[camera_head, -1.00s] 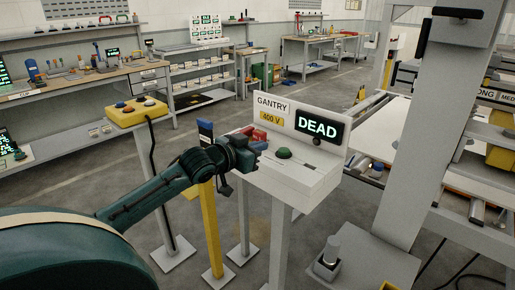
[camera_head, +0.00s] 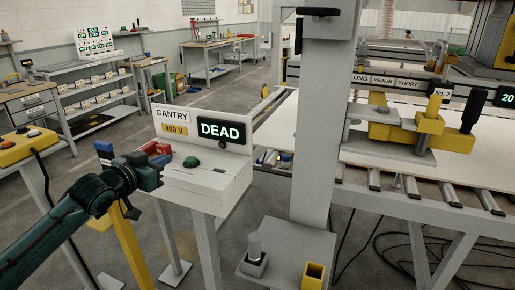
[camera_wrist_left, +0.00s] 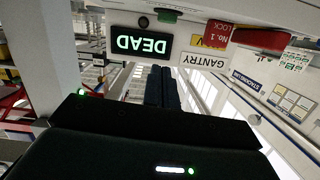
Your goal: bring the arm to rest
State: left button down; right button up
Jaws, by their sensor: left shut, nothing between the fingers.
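My left arm (camera_head: 65,225) comes in from the left in the head view, dark green and bent at the wrist. My left gripper (camera_head: 155,168) is beside the left end of the white gantry control box (camera_head: 205,180). In the left wrist view its dark fingers (camera_wrist_left: 164,88) are together with nothing between them. The box's display (camera_head: 221,130) reads DEAD; in the wrist view the display (camera_wrist_left: 140,43) appears upside down. A green button (camera_head: 191,162) sits on the box top. I cannot tell whether the gripper touches the box. My right gripper is not in view.
A yellow post (camera_head: 130,240) stands below the gripper. A yellow button box (camera_head: 25,145) is at the far left. A grey column (camera_head: 325,120) and a roller table (camera_head: 445,185) with a pale sheet stand to the right. Open floor lies behind the control box.

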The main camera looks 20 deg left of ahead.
pick_arm(q)
jog(key=s+d+f+g+h, duration=0.1)
jog(key=s+d+f, duration=0.25)
jog(key=f, duration=0.35)
jog(key=s+d+f+m+g, duration=0.1)
jog(key=s+d+f, duration=0.2)
jog(key=d+f, duration=0.3)
jog(key=s+d+f+g+h, duration=0.1)
jog(key=s+d+f, duration=0.2)
jog(key=f, duration=0.5)
jog(key=s+d+f+g, duration=0.1)
jog(key=s+d+f, duration=0.3)
jog(key=s+d, duration=0.3)
jog(key=s+d+f+g, duration=0.1)
jog(key=s+d+f, duration=0.3)
jog(key=s+d, duration=0.3)
jog(key=shift+s+h+p, duration=0.3)
jog(key=shift+s, duration=0.1)
jog(key=shift+f, duration=0.1)
